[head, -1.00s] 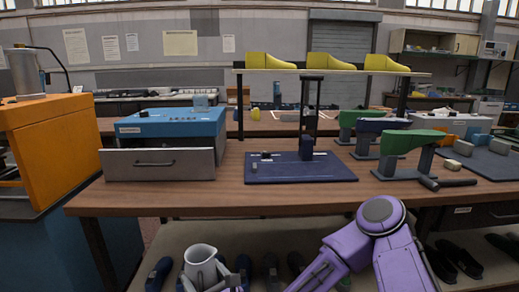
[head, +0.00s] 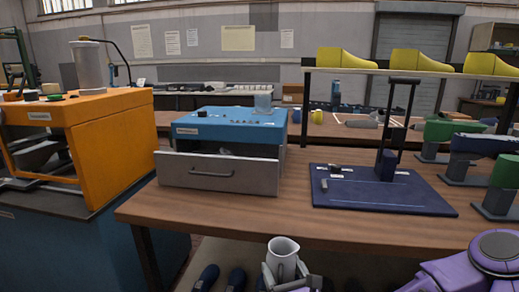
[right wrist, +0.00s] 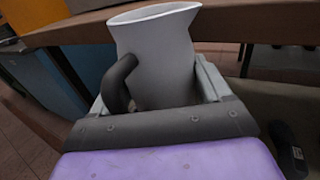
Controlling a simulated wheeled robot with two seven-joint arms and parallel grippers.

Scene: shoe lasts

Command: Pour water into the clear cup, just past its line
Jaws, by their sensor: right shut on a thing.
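My right gripper (head: 287,277) is shut on a pale grey jug (head: 284,252) in front of the bench's near edge, low in the head view. The jug stands about upright. In the right wrist view the jug (right wrist: 158,55) sits between the fingers, its dark handle to the left and its spout to the right. Water inside it cannot be seen. A small clear cup (head: 263,102) stands on the blue-topped box (head: 225,122) on the bench, apart from the jug. Its line is too small to make out. My left gripper is not in view.
The wooden bench (head: 260,222) has a bare strip in front of the box's grey drawer (head: 215,173). A dark blue mat (head: 345,197) with a stand lies to the right. An orange cabinet (head: 112,150) bearing a clear cylinder (head: 88,66) stands at the left. Shoes lie below.

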